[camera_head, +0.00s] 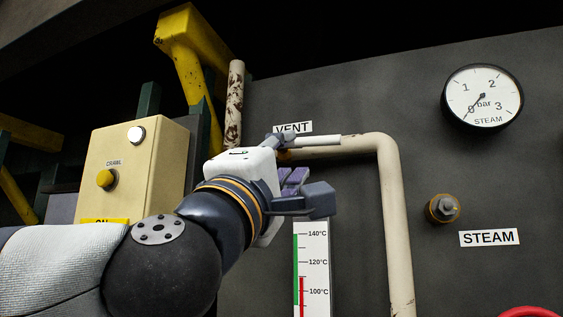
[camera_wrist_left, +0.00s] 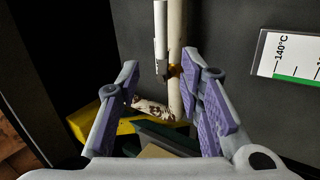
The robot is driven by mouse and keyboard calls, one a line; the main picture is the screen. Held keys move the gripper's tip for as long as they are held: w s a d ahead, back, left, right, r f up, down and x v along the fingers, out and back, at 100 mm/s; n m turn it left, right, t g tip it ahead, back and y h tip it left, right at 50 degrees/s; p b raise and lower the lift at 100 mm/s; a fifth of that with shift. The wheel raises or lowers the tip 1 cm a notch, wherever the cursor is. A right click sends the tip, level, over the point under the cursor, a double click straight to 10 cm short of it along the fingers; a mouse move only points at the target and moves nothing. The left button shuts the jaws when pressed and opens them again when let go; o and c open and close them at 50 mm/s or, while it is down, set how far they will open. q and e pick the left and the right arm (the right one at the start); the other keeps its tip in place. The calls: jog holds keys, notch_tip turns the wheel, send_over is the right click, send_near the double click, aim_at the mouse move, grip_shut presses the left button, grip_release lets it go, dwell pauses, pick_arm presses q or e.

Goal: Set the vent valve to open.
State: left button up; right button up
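The vent valve (camera_wrist_left: 174,71) is a small brass-coloured body on the cream pipe, under the VENT label (camera_head: 293,128). Its pale grey lever (camera_head: 316,142) lies alongside the pipe, pointing right in the head view. The lever also shows at the top of the left wrist view (camera_wrist_left: 160,32), roughly parallel to the pipe. My left gripper (camera_head: 302,171) is open, with purple pads, in front of the valve. In the wrist view its fingers (camera_wrist_left: 171,74) stand apart on both sides of the valve; contact cannot be told. In the head view the gripper partly hides the valve. My right gripper is out of view.
The cream pipe (camera_head: 390,210) bends downward to the right. A thermometer scale (camera_head: 311,270) is below the gripper. A beige control box (camera_head: 135,165) and yellow frame (camera_head: 190,60) are left. A steam gauge (camera_head: 483,97) and a red wheel edge (camera_head: 528,312) are right.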

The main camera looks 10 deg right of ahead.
aim_at(307, 141)
pick_arm(q)
jog(key=shift+v, duration=1.1)
jog(key=shift+w+f, duration=0.1)
jog(key=shift+f, duration=0.15)
jog(key=c, duration=0.4)
jog(key=f+n+b, duration=0.1)
jog(key=n, duration=0.1)
jog(key=f+n+b, duration=0.1)
jog(key=f+n, duration=0.1)
jog(key=f+n+b, duration=0.1)
jog(key=n, duration=0.2)
jog(key=shift+w+d+f, duration=0.2)
jog(key=shift+w+f, duration=0.15)
grip_shut()
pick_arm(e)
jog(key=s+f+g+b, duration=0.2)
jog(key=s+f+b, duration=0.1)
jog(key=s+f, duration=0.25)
pick_arm(q)
jog(key=w+d+r+n+p, duration=0.4)
jog(key=w+d+r+n, duration=0.1)
jog(key=n, duration=0.5)
jog(key=shift+d+r+n+p, duration=0.35)
jog(key=shift+d+r, duration=0.2)
jog(key=shift+r, duration=0.55)
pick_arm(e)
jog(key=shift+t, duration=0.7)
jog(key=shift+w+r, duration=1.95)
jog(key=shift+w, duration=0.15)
